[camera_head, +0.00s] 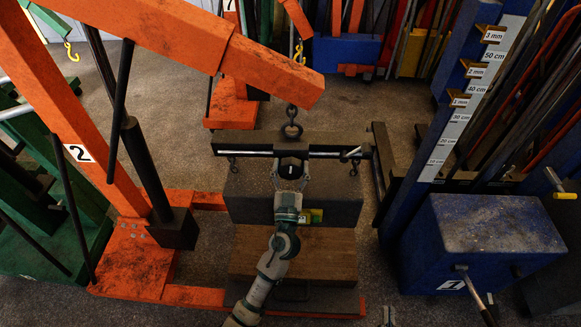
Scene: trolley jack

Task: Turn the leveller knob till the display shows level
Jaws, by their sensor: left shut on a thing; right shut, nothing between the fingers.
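The leveller is a dark beam (240,137) with a bright rod, hung by a hook and ring from the orange crane arm. The knob is at its middle, mostly hidden by my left gripper (290,172), which is shut on it. My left arm comes up from the bottom edge. A grey block (250,195) hangs under the beam by hooks at both ends. A small yellow-green patch (312,216) shows on its front beside my wrist; I cannot tell whether it is the display, and no reading is legible. My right gripper (388,316) barely shows at the bottom edge, shut and empty.
The orange crane (65,100) marked 2 stands at the left. A wooden block (330,255) lies below the grey block. A blue jack (490,235) marked 1 with a height scale (465,110) stands at the right. Grey floor (385,245) is free between them.

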